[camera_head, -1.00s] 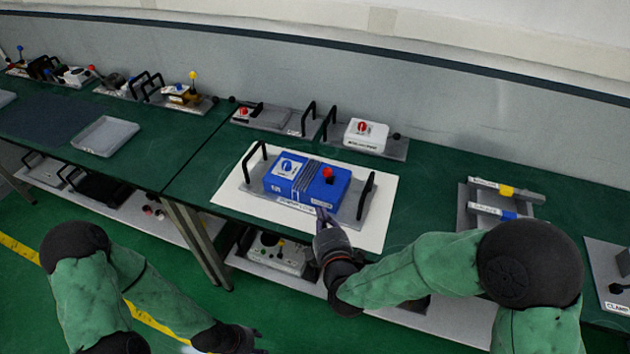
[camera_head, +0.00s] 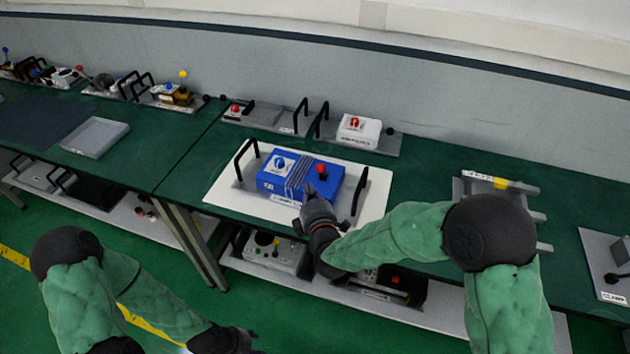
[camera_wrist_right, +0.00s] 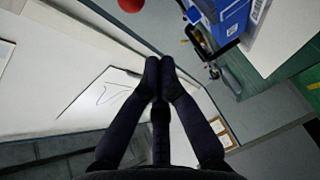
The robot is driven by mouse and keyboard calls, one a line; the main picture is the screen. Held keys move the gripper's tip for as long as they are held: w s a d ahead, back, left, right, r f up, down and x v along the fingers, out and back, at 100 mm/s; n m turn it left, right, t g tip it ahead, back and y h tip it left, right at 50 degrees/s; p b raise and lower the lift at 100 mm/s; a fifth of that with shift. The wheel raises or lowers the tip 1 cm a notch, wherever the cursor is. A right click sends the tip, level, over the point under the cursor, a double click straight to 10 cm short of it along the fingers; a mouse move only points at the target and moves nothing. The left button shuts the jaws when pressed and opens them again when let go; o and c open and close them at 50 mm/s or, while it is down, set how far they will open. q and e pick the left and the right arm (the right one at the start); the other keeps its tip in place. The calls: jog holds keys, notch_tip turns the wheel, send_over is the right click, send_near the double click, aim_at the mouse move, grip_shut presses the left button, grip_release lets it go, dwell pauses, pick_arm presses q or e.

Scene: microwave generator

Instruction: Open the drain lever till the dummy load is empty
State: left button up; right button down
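A blue box (camera_head: 299,178) with a blue round dial (camera_head: 282,163) on a white plate and a red knob (camera_head: 322,171) sits on a grey base with two black handles, on a white mat (camera_head: 222,200). The box (camera_wrist_right: 222,18) and red knob (camera_wrist_right: 131,4) also show at the top of the right wrist view. My right gripper (camera_head: 308,189) is at the box's front edge, below the red knob. Its fingertips (camera_wrist_right: 160,68) meet with nothing between them. My left gripper (camera_head: 250,335) hangs low at the bottom; its fingers are too unclear to judge. I cannot tell which part is the drain lever.
Behind the box stands a white unit with a red knob (camera_head: 359,131). A grey rack with bars (camera_head: 500,183) is to the right. A grey tray (camera_head: 95,137) lies on the left table. More devices sit on the shelf below (camera_head: 275,252).

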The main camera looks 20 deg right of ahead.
aim_at(322, 171)
jog(key=w+d, duration=0.2)
jog(key=w, duration=0.1)
jog(key=w+d+f+b, duration=0.1)
jog(key=shift+w, duration=0.35)
jog(key=shift+w+d+r+g+p, duration=0.15)
jog(key=shift+r+g+p, duration=0.15)
jog(key=shift+p, duration=0.45)
